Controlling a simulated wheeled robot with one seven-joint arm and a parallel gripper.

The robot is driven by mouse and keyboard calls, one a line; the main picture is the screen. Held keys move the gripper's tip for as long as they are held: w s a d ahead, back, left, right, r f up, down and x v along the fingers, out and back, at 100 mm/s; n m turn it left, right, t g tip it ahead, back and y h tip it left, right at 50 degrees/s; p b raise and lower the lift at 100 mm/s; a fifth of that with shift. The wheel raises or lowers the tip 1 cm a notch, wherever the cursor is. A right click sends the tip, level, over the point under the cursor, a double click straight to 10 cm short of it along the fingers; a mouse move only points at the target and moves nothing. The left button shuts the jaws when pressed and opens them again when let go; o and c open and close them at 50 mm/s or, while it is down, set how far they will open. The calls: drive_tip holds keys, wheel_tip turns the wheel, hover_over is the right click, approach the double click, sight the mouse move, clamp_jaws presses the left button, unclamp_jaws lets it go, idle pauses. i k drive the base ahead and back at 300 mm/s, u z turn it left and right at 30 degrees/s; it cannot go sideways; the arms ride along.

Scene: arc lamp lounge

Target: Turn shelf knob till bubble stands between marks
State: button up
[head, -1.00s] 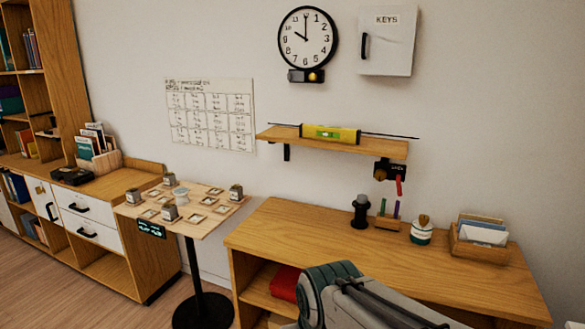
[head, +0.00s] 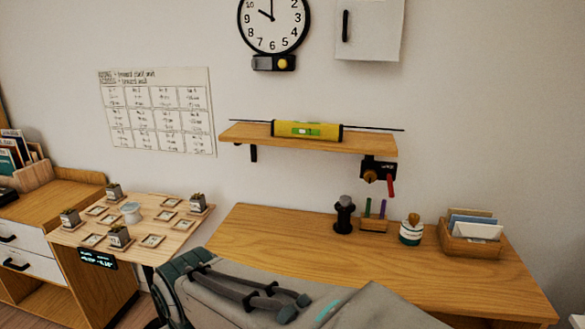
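The wall shelf (head: 250,135) is a wooden board above the desk. It carries a yellow spirit level (head: 334,132) with a green vial (head: 303,130); the bubble and its marks are too small to read surely. A black bracket (head: 375,165) under the shelf's right end holds a brown-orange knob (head: 371,176), with a red lever (head: 390,185) beside it. The shelf slopes slightly down to the right in the picture, though the view itself is angled. My grey arm crosses the bottom of the head view, apart from the knob. My gripper's fingertips are not visible.
Below the shelf is a wooden desk (head: 290,235) with a black stand (head: 344,215), a pen holder (head: 374,225), a white-and-green jar (head: 411,232) and a letter box (head: 470,240). A small table (head: 75,235) with potted plants stands left. The desk's left part is bare.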

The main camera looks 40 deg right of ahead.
sight(370, 174)
drive_tip(key=z, duration=0.55)
drive_tip(key=i, duration=1)
drive_tip(key=z, duration=0.75)
